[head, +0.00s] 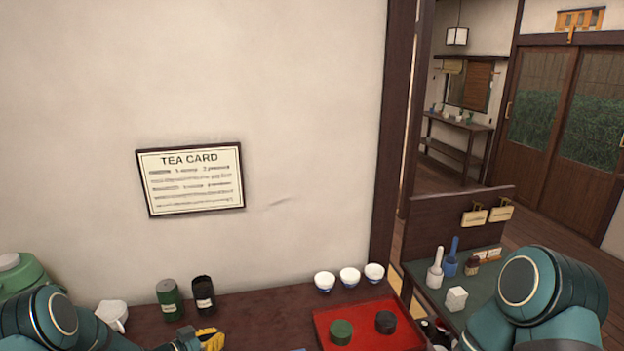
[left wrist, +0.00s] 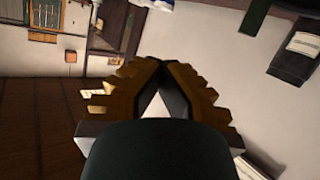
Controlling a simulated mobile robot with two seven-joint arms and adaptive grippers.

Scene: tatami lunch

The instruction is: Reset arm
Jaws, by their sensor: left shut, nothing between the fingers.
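My left gripper (head: 208,341) shows at the bottom edge of the head view, over the dark counter (head: 255,310). Its yellow ridged fingers also show in the left wrist view (left wrist: 160,66), where the tips meet with nothing between them. My left arm (head: 45,318) comes in at the lower left. My right arm (head: 540,295) shows at the lower right, in front of a side table; its gripper is out of view.
A green canister (head: 170,300) and a black canister (head: 203,295) stand near my left gripper, with a white cup (head: 112,314) to their left. Several white bowls (head: 350,277) stand behind a red tray (head: 360,312) holding two round lidded containers. A wall rises behind the counter.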

